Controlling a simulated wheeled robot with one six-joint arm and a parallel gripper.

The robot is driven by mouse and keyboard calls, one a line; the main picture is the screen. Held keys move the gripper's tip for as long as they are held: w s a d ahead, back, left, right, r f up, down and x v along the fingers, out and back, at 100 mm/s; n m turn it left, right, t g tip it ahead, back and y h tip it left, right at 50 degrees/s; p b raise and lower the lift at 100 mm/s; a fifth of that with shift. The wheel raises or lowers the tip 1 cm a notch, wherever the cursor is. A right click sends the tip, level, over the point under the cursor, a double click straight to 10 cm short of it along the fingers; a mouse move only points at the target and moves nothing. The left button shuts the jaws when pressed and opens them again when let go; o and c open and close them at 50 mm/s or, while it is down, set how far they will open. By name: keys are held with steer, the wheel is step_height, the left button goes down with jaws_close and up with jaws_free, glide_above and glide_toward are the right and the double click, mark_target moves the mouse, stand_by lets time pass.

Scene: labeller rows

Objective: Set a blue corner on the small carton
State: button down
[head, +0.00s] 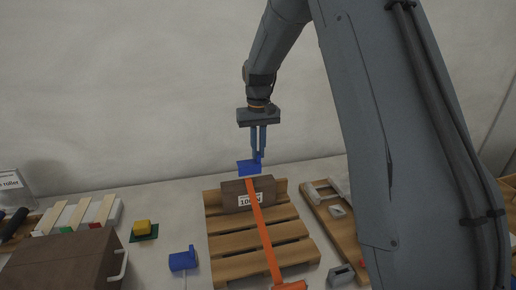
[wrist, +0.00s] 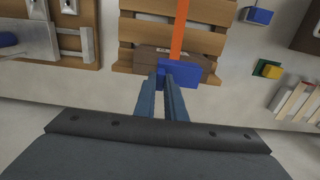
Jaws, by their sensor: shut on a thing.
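My gripper (head: 259,155) is shut on a blue corner (head: 247,168). In the head view the corner is just above the back of the small brown carton (head: 232,196); I cannot tell whether they touch. The carton has a white label and stands on a wooden pallet (head: 238,243). In the wrist view the gripper (wrist: 163,82) holds the corner (wrist: 180,74), which covers part of the carton (wrist: 146,60). An orange strap (head: 261,229) runs from the carton forward across the pallet. A second blue corner (head: 183,260) lies on the table left of the pallet.
A large brown box (head: 60,262) with a white handle stands at the front left. A yellow block on a green base (head: 143,230) sits beyond it. Another wooden board with grey metal parts (head: 328,202) lies right of the pallet. The table behind the pallet is clear.

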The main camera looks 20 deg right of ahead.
mark_target(258, 162)
steer(key=shift+f+b, duration=1)
steer(key=shift+f, duration=1.6)
steer(key=shift+f+b, duration=0.4)
steer(key=shift+f, duration=1.65)
steer(key=c, duration=1.7)
jaws_free()
steer(key=shift+c, duration=0.2)
steer(key=shift+r+b, duration=1.3)
steer(key=shift+r, duration=2.6)
steer(key=shift+s, duration=0.1)
steer(key=s+f+b, duration=0.1)
steer(key=s+f, duration=0.3)
steer(key=s, duration=0.9)
steer(key=s+f+t+b, duration=0.1)
steer(key=s+f, duration=0.4)
steer(key=s, duration=0.8)
steer(key=shift+s, duration=0.4)
